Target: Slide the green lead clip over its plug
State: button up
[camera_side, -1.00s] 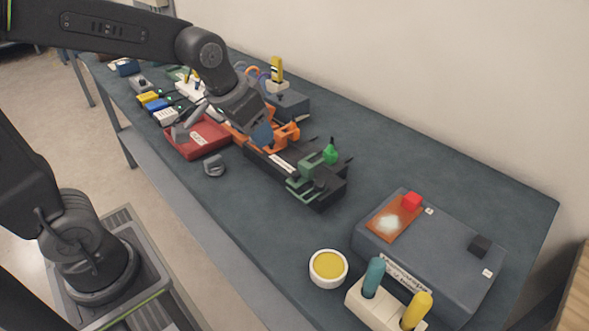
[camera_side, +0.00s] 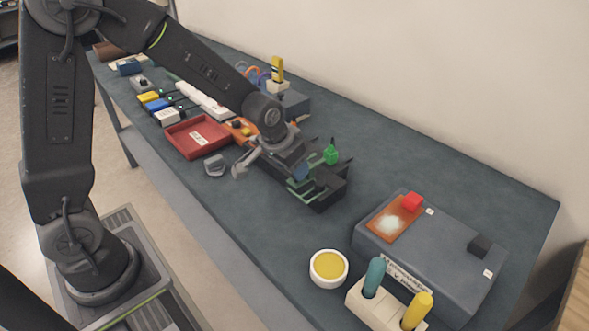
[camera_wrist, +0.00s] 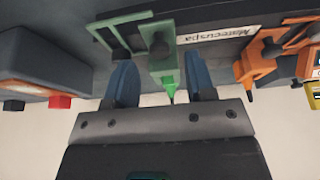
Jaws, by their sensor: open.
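The green lead clip (camera_wrist: 161,62) stands between my gripper's two blue fingers (camera_wrist: 161,82) in the wrist view, with gaps on both sides. It has a bright green pointed end. A green bracket frame (camera_wrist: 110,38) sits beside it on a dark holder. In the side view, my gripper (camera_side: 300,172) is low over the black holder (camera_side: 322,196), and a bright green piece (camera_side: 331,155) shows just right of it. The fingers are open and hold nothing. I cannot clearly make out the plug; the arm hides part of the holder.
An orange clip (camera_wrist: 258,60) is on the same holder. A red tray (camera_side: 198,137) and small grey part (camera_side: 214,166) lie to the left. A grey box (camera_side: 440,250), yellow-filled bowl (camera_side: 328,267) and pen block (camera_side: 376,304) stand at the front right.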

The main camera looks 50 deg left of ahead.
jog(key=shift+x, duration=1.15)
jog(key=shift+c, duration=0.5)
grip_shut()
